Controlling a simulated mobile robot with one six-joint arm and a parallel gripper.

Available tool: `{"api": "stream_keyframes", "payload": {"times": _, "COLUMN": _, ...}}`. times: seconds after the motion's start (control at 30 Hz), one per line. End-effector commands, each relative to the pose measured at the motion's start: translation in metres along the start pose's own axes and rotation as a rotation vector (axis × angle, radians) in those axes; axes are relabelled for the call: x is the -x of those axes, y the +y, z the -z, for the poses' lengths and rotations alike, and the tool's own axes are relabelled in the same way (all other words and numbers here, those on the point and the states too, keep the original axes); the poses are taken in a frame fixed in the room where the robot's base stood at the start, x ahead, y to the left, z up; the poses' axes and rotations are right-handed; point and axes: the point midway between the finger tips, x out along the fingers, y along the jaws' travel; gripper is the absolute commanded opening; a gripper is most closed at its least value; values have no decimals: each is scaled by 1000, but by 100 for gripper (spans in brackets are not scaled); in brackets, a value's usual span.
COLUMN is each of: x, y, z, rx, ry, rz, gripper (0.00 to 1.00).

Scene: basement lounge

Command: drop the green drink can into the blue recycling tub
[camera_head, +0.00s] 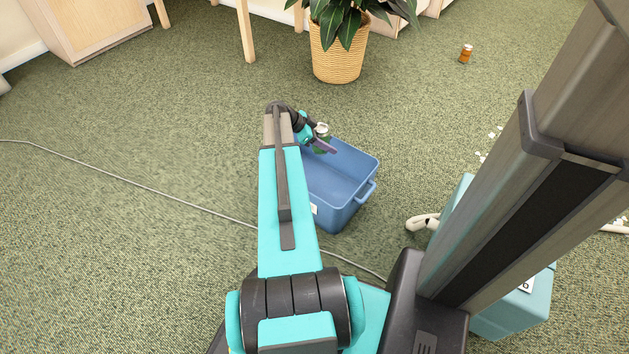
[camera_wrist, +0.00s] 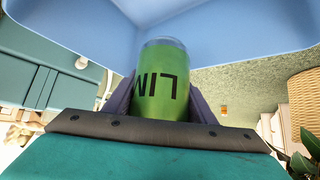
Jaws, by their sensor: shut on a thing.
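The green drink can (camera_wrist: 162,88) is held between the fingers of my gripper (camera_wrist: 160,100) in the wrist view, with dark letters on its side. In the head view, the can (camera_head: 322,130) shows only its pale end and a little green at my gripper (camera_head: 322,143). The blue recycling tub (camera_head: 346,178) stands on the carpet under my gripper, its left part hidden by my arm. The can is over the tub's far left part; its exact height above the rim is hard to tell. The tub's blue walls (camera_wrist: 220,25) also fill the top of the wrist view.
A potted plant in a woven basket (camera_head: 338,52) stands behind the tub. An orange bottle-like object (camera_head: 466,53) lies or stands at the upper right. A thin cable (camera_head: 120,178) crosses the carpet on the left. The carpet left of the tub is otherwise clear.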

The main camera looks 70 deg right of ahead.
Motion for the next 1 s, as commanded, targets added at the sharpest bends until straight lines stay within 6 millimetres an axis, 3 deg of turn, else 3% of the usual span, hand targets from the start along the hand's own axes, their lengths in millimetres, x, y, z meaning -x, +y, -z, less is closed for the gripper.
{"api": "stream_keyframes", "payload": {"times": 0.3, "x": -19, "y": 0, "z": -19, "rx": 0, "ry": 0, "rz": 1, "gripper": 29}}
{"api": "stream_keyframes", "payload": {"times": 0.73, "x": -22, "y": 0, "z": -22, "rx": 0, "ry": 0, "rz": 1, "gripper": 29}}
{"api": "stream_keyframes", "payload": {"times": 0.77, "x": -22, "y": 0, "z": -22, "rx": 0, "ry": 0, "rz": 1, "gripper": 52}}
{"api": "stream_keyframes", "payload": {"times": 0.8, "x": -22, "y": 0, "z": -22, "rx": 0, "ry": 0, "rz": 1, "gripper": 59}}
{"api": "stream_keyframes", "payload": {"times": 0.9, "x": -22, "y": 0, "z": -22, "rx": 0, "ry": 0, "rz": 1, "gripper": 72}}
{"api": "stream_keyframes", "payload": {"times": 1.0, "x": -22, "y": 0, "z": -22, "rx": 0, "ry": 0, "rz": 1, "gripper": 72}}
